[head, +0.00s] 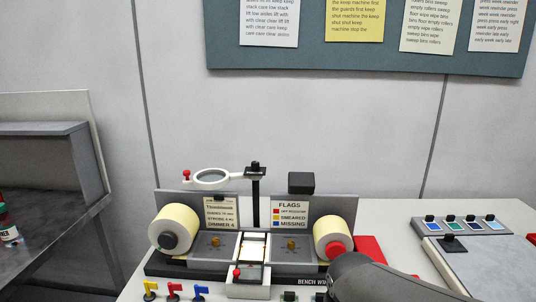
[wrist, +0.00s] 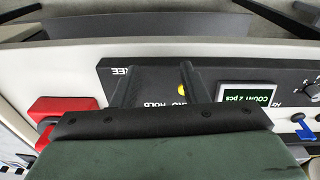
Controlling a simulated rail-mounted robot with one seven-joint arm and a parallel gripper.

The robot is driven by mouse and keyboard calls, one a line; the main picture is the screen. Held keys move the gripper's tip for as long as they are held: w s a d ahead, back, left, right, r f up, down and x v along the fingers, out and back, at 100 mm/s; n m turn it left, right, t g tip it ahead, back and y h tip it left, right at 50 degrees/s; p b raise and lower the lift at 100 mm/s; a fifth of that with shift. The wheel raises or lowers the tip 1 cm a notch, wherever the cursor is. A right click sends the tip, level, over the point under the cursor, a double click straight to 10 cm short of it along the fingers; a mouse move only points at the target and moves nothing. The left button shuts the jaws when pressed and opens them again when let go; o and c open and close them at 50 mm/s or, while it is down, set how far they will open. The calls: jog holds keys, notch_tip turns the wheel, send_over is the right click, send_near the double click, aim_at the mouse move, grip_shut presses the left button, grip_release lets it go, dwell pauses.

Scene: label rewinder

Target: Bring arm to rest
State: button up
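My arm (head: 380,280) enters the head view at the lower right, in front of the label rewinder (head: 205,262). Its gripper end is out of that picture. In the wrist view my gripper (wrist: 158,72) shows two dark fingers spread apart with nothing held between them. They point over a black control panel (wrist: 230,70) with a display reading "COUNT 2 pcs". A yellow button (wrist: 183,89) shows beside the right finger. I cannot tell how far the fingertips are from the panel.
The rewinder carries two cream rolls (head: 176,228) (head: 332,236) and a magnifier (head: 210,179) on a post. Small flags (head: 174,290) stand at the bench front. A red block (wrist: 62,108) lies left of my gripper. Colored pads (head: 470,225) lie at the right.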

jog(key=shift+g+y, duration=0.3)
jog(key=s, duration=0.1)
jog(key=s+d+f, duration=0.1)
jog(key=s, duration=0.1)
jog(key=s+f, duration=0.1)
jog(key=shift+s+d, duration=0.2)
jog(key=shift+s, duration=0.1)
dwell(1.7)
